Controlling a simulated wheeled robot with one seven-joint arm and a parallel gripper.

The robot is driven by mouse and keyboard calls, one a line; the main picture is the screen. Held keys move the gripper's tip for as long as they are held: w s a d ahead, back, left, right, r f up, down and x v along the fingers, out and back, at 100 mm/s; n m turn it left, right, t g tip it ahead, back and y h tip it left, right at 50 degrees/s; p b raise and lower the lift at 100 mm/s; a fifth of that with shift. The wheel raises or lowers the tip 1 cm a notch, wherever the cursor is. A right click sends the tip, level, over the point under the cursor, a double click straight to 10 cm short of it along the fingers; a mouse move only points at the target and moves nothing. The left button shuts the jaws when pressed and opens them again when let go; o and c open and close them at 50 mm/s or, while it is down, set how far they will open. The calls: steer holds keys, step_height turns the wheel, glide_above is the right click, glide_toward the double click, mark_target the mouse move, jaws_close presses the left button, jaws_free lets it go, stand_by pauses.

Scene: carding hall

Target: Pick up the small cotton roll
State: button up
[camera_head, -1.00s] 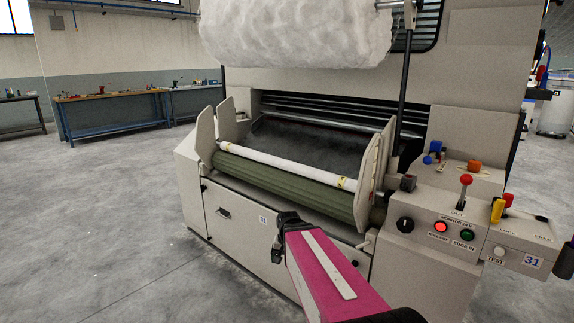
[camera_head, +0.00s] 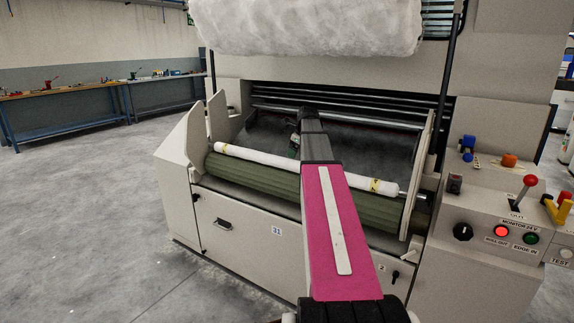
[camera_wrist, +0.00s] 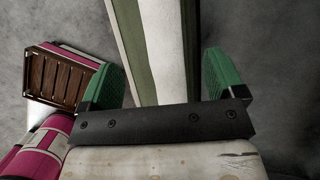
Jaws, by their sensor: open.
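The small cotton roll (camera_head: 252,157) is a long white roll with yellow marks near its ends, lying along the green roller (camera_head: 260,178) at the front of the machine. My arm crosses in front of its middle. My gripper (camera_head: 294,141) is over the roll's middle, mostly hidden by my arm. In the wrist view, my gripper (camera_wrist: 164,78) is open, with green pads on either side of the white roll (camera_wrist: 166,45). The roll passes between the fingers, nearer the right one, with gaps showing. I cannot tell whether the fingertips reach down around it.
A large fluffy cotton roll (camera_head: 310,27) hangs above. Pale side plates (camera_head: 424,175) flank the roller. A control panel (camera_head: 505,220) with levers and buttons stands at right. Workbenches (camera_head: 60,95) line the back left wall; the floor (camera_head: 80,220) at left is clear.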

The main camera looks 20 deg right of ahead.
mark_target(292, 160)
steer(key=x, duration=0.5)
steer(key=shift+w+d+f, duration=0.1)
steer(key=shift+w+f, duration=0.05)
steer(key=shift+w, duration=0.05)
steer(key=shift+x, duration=2.6)
steer(key=shift+w, duration=0.2)
jaws_close()
